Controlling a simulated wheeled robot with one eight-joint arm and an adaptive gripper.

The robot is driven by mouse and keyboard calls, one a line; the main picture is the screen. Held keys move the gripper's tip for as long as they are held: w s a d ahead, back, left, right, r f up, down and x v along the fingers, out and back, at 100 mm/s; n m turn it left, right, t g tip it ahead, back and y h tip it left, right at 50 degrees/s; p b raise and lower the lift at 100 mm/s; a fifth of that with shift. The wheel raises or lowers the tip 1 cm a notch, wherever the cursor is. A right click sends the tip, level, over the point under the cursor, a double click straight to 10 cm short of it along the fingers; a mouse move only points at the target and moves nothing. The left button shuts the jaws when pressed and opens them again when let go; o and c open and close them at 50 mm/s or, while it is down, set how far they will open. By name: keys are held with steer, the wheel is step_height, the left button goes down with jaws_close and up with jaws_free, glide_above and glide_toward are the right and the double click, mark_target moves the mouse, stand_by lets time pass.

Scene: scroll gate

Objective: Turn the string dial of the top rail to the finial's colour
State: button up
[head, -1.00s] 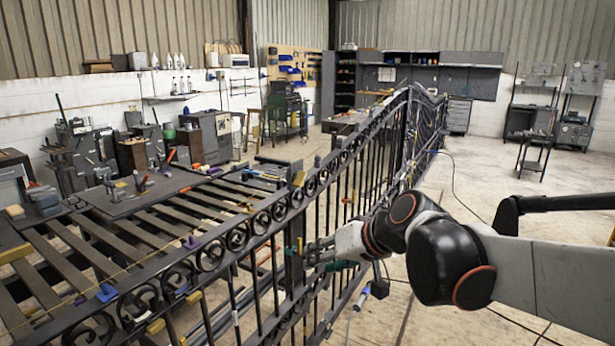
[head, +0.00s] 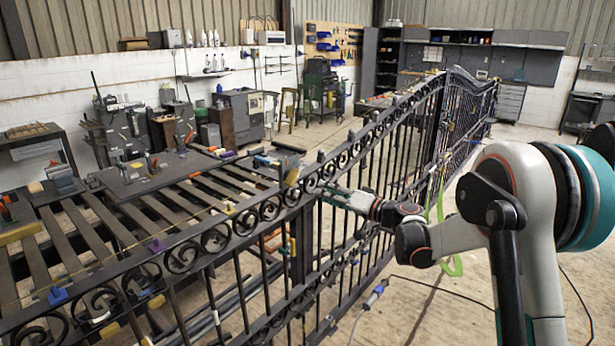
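The black gate's top rail (head: 228,215) runs from the lower left to the back right, with a row of scrolls along it. A small yellow-tan piece (head: 291,177) stands up at the post by the rail; I cannot tell if it is the finial. I cannot make out the string dial or its colour. My gripper (head: 326,194) is at the rail's height, just right of the post, close to the scrolls. It is too small to tell whether its fingers are open or touch the rail.
A slatted bench (head: 140,215) with tools stands behind the gate. Coloured clips, such as a blue one (head: 57,296) and a purple one (head: 155,245), sit along the slats. A cable (head: 420,286) lies on the floor, which is open at right.

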mark_target(296, 180)
steer(key=b+x, duration=0.1)
steer(key=x, duration=0.3)
steer(key=b+x, duration=0.1)
steer(key=x, duration=0.4)
steer(key=b+x, duration=0.1)
steer(key=x, duration=0.4)
steer(key=shift+w+d, duration=0.3)
steer(key=shift+w, duration=0.05)
steer(key=shift+c, duration=0.3)
jaws_close()
